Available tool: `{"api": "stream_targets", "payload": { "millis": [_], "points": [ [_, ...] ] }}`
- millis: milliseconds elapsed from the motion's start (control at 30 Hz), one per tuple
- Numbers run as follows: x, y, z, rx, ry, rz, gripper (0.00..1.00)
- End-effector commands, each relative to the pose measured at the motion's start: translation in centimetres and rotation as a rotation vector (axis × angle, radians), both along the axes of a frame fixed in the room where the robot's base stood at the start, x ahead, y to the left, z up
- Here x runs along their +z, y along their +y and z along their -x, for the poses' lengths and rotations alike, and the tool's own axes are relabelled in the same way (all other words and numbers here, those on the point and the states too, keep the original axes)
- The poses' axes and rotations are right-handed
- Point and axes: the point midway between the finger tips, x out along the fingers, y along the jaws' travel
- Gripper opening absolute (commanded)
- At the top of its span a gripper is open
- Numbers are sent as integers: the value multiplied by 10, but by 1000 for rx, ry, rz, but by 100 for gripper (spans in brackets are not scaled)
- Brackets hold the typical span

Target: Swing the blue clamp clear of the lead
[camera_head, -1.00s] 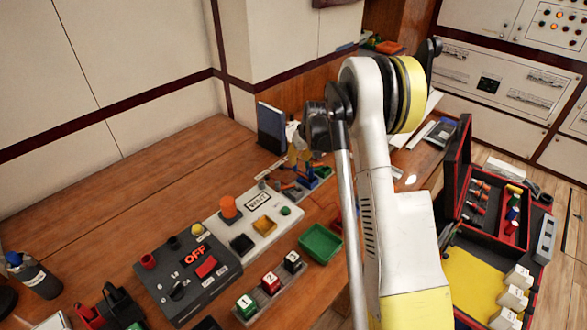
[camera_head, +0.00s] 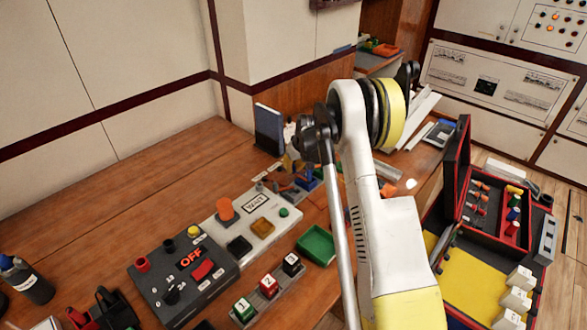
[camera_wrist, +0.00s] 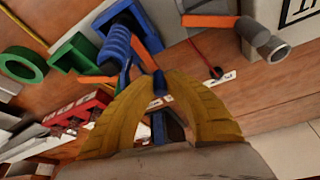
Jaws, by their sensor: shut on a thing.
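In the wrist view my gripper (camera_wrist: 159,80) has its two yellow fingers brought together at the tips, around a small blue piece (camera_wrist: 158,88) that looks like part of the blue clamp. A blue ribbed part (camera_wrist: 116,44) in a blue frame lies just up-left of the fingertips. An orange strip (camera_wrist: 97,79) passes beside it. A thin red lead (camera_wrist: 197,50) with a dark end lies right of the fingers, apart from them. Which strip the clamp bears on is unclear. In the head view the blue parts (camera_head: 308,181) show small near my gripper, which is mostly hidden.
A green ring (camera_wrist: 22,64) and green frame (camera_wrist: 73,55) lie left of the clamp. In the head view a green tray (camera_head: 316,246), a dark OFF panel (camera_head: 183,278) and a blue upright binder (camera_head: 269,128) stand around.

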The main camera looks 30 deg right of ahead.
Motion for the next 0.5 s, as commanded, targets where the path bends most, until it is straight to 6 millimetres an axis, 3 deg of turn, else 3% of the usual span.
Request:
{"api": "stream_targets", "payload": {
  "millis": [267, 500],
  "points": [
    [0, 2, 1, 60, -1, -1, 0],
    [0, 7, 4, 223, -1, -1, 0]
  ]
}}
